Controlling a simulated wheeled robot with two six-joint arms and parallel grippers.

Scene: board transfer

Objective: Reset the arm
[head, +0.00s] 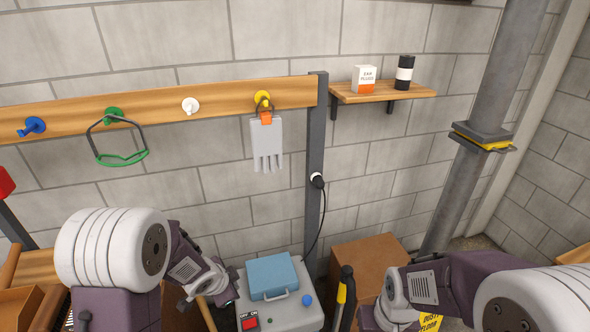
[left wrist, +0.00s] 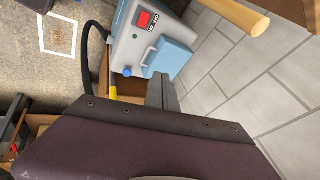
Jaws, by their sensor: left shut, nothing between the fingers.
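My left arm comes in from the left in the head view, bent with its forearm pointing down and right. My left gripper (head: 222,290) is low in the picture, to the left of the grey machine (head: 275,312) with the blue lid (head: 271,274). In the left wrist view the left gripper's fingers (left wrist: 162,92) are together with nothing between them, and the machine (left wrist: 128,45) lies beyond them. My right arm is at the lower right of the head view. Its gripper does not show.
A wooden rail (head: 160,100) on the wall has coloured pegs. A shelf (head: 385,93) holds an ear plugs box (head: 364,78) and a dark bottle (head: 404,72). A cardboard box (head: 368,262) stands right of the machine.

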